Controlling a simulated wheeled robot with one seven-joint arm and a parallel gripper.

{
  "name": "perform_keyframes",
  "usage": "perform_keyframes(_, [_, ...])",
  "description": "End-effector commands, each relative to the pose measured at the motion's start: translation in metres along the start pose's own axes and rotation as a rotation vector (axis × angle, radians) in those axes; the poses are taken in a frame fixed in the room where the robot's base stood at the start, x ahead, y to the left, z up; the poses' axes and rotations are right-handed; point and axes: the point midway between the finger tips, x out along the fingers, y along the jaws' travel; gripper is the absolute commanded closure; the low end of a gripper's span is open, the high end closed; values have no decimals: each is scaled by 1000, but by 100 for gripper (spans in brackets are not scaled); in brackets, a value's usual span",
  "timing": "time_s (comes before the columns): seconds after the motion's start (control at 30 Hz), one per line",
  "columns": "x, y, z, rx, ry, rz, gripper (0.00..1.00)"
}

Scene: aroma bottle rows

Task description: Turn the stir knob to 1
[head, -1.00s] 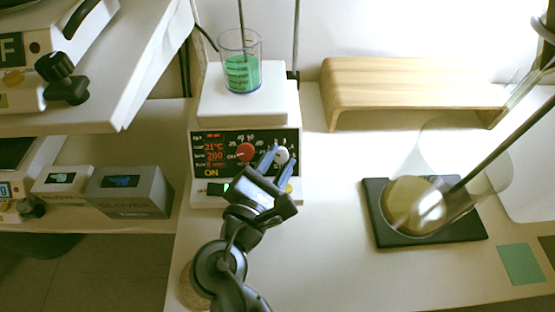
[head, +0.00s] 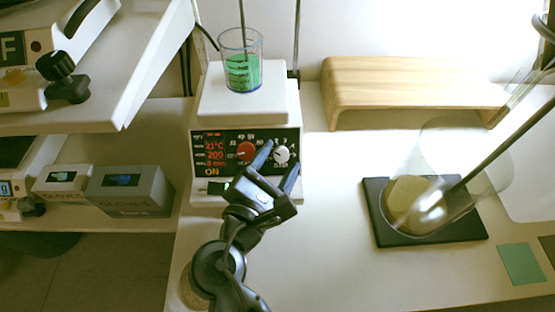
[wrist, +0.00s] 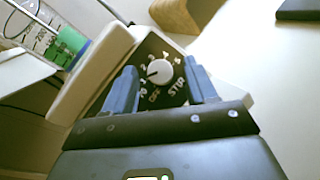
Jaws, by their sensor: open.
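The stir knob (head: 281,154) is a white dial at the right of the hotplate's black front panel (head: 222,143), with a red knob (head: 246,151) to its left. In the wrist view the white knob (wrist: 159,71) stands between and beyond the two blue fingertips, with "STIR", "OFF" and digits printed around it. Its dark pointer mark points toward the left, near the low digits; the exact setting is too small to tell. My gripper (head: 279,162) is open and empty just in front of the panel, its fingers on either side of the knob, apart from it.
A beaker of green liquid (head: 241,72) stands on the white hotplate top (head: 280,100) with a rod in it. A wooden riser (head: 400,90) stands behind to the right. A flask (head: 425,200) sits on a black plate (head: 455,231). Glove boxes (head: 130,191) are at the left.

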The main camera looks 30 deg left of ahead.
Motion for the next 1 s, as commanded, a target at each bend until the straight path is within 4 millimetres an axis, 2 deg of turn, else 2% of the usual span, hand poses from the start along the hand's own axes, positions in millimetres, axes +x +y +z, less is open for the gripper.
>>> perform_keyframes(0.3, [-47,0,-1,-1,2,2,43])
perform_keyframes(0.5, [-70,0,-1,0,2,2,43])
perform_keyframes(1.0, [-76,0,0,0,1,0,43])
